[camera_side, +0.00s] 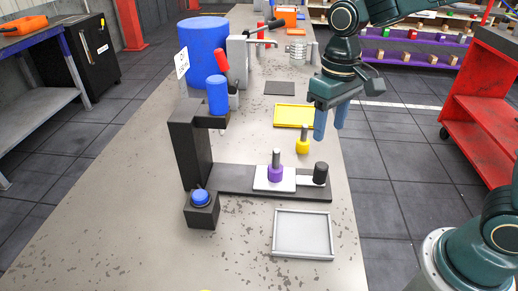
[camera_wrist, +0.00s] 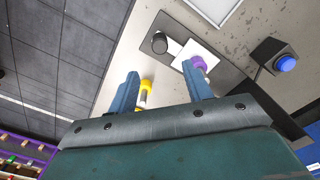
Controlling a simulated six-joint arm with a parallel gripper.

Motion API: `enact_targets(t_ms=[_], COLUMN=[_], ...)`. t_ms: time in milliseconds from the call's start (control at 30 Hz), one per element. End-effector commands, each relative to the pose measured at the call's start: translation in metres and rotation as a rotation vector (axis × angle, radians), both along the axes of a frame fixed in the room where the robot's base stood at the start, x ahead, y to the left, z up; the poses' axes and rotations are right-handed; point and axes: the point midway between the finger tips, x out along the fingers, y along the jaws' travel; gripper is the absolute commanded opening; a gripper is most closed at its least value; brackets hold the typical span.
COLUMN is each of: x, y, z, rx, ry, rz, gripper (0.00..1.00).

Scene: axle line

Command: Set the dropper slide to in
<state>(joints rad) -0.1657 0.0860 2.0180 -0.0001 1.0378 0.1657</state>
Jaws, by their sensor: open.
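The dropper is a dark stand (camera_side: 190,145) with a blue cylinder (camera_side: 217,95) on its upper arm. Its slide, a white plate (camera_side: 262,184) with a black knob (camera_side: 320,173) at its right end, lies on the dark base rail (camera_side: 235,180), to the right of the upper arm and not under it. A purple collar with a grey pin (camera_side: 275,172) stands on the plate. The wrist view also shows the knob (camera_wrist: 159,43), plate (camera_wrist: 182,57) and purple collar (camera_wrist: 199,63). My gripper (camera_side: 331,125) is open and empty, above and behind the knob.
A yellow collar with a pin (camera_side: 302,145) stands on the table behind the slide, near my fingers. A yellow tray (camera_side: 293,124) lies farther back and a grey tray (camera_side: 302,255) in front. A blue button (camera_side: 201,197) on a dark box sits front left.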

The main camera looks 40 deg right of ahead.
Motion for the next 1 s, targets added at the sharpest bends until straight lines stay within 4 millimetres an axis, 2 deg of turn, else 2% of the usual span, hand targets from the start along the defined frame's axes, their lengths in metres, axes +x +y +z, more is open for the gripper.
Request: enact_targets(t_ms=[267, 733, 1000], x=[-0.001, -0.002, -0.001], y=[0.000, -0.001, 0.000], z=[-0.033, -0.104, -0.126], rx=[-0.001, -0.001, 0.000], ry=[0.005, 0.006, 0.001], rz=[0.000, 0.000, 0.000], gripper=[0.50, 0.50, 0.50])
